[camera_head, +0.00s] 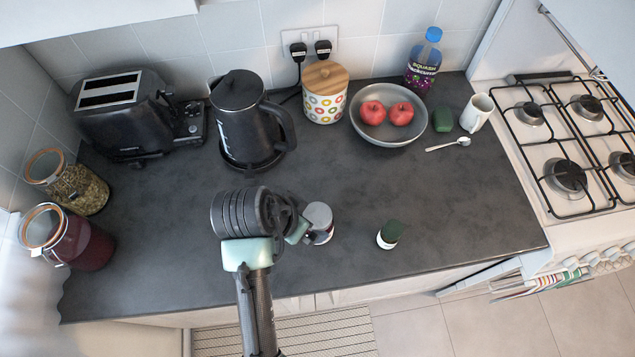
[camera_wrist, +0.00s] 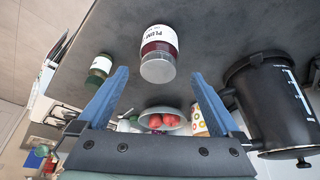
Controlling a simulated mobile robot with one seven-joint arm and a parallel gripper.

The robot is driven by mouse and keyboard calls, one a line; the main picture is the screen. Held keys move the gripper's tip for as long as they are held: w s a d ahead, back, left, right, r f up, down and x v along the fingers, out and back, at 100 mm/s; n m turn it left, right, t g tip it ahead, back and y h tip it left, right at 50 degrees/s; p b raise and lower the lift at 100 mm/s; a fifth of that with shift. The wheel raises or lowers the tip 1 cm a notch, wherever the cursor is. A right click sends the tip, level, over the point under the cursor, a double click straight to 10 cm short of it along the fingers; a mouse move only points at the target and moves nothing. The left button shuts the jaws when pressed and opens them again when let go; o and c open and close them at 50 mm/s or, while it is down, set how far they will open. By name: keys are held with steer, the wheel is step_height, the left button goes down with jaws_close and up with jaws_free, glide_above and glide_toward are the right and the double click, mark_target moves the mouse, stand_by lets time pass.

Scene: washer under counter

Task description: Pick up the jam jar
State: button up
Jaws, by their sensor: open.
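The jam jar (camera_head: 319,222) stands upright on the dark counter, with a silver-grey lid and a white label. In the wrist view the jam jar (camera_wrist: 158,55) shows dark red contents and a label reading "PLUM". My gripper (camera_head: 297,229) is just left of the jar in the head view, partly covering it. In the wrist view my gripper (camera_wrist: 160,74) is open, its two blue fingers spread with the jar in line with the gap between their tips. I cannot tell whether the jar is between the fingers or just beyond them. Nothing is held.
A small green-lidded jar (camera_head: 389,235) stands right of the jam jar. Behind are a black kettle (camera_head: 245,120), a patterned canister (camera_head: 324,95) and a bowl (camera_head: 388,130) of red apples. Large clip-top jars (camera_head: 75,235) stand far left. The counter's front edge is close.

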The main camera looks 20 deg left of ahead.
mark_target(317, 224)
steer(key=x, duration=0.7)
steer(key=shift+p, duration=0.4)
steer(key=shift+p+x, duration=0.75)
steer(key=shift+x, duration=2.05)
steer(key=shift+s, duration=0.15)
steer(key=shift+c, duration=0.2)
jaws_close()
